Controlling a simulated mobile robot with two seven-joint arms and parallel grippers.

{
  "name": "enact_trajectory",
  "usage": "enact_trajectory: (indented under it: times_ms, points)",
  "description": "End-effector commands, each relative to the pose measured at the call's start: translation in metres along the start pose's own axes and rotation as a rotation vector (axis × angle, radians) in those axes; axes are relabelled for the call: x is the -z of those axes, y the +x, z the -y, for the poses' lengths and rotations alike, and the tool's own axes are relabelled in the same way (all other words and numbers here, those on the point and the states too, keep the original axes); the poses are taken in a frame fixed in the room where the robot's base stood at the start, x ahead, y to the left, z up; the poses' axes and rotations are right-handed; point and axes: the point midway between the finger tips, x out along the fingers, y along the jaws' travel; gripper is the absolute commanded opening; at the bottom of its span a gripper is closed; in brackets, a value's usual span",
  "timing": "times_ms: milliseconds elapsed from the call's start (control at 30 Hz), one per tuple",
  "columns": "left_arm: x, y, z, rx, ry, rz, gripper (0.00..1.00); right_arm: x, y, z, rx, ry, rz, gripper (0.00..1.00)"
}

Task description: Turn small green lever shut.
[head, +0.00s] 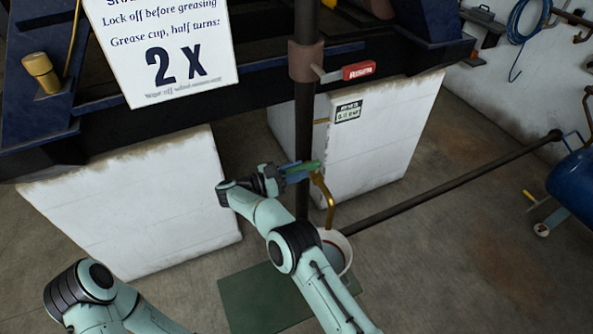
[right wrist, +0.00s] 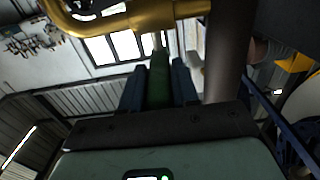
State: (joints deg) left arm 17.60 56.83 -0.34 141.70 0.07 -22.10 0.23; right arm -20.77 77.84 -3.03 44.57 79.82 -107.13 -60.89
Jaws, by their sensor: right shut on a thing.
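The small green lever (head: 305,166) is beside the dark vertical pipe (head: 304,120), just above a bent brass spout (head: 324,200). It lies about level across the head view. My right gripper (head: 288,175) is shut on it. In the right wrist view the green lever (right wrist: 158,80) stands between the two dark blue fingers, with the brass spout (right wrist: 140,22) just beyond them. The lever's pivot is too small to make out. My left gripper is out of view; only part of that arm shows at the lower left.
A red-handled lever (head: 359,70) sits higher on the pipe. A white bucket (head: 338,250) stands under the spout, near a green mat (head: 262,300). White blocks (head: 140,205) carry the dark blue frame. A floor pipe (head: 450,185) runs right towards a blue tank (head: 575,185).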

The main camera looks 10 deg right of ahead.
Motion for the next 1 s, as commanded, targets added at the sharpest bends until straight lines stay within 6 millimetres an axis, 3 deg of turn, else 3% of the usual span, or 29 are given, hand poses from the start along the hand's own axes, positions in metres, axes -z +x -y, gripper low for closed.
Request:
enact_trajectory:
  times_ms: [467,500,533,867,1000]
  points:
    - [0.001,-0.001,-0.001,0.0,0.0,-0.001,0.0,0.003,0.001,0.001,-0.012,0.005,-0.002,0.0]
    - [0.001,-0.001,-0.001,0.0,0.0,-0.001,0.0,0.003,0.002,0.001,-0.012,0.006,-0.002,0.4]
    - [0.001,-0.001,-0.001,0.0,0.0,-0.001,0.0,0.003,0.002,0.001,-0.012,0.006,-0.002,0.49]
    - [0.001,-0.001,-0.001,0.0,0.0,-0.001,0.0,0.001,-0.001,0.001,-0.01,0.002,-0.001,0.51]
    - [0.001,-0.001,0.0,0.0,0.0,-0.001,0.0,0.001,-0.015,0.001,-0.009,0.003,-0.001,0.51]
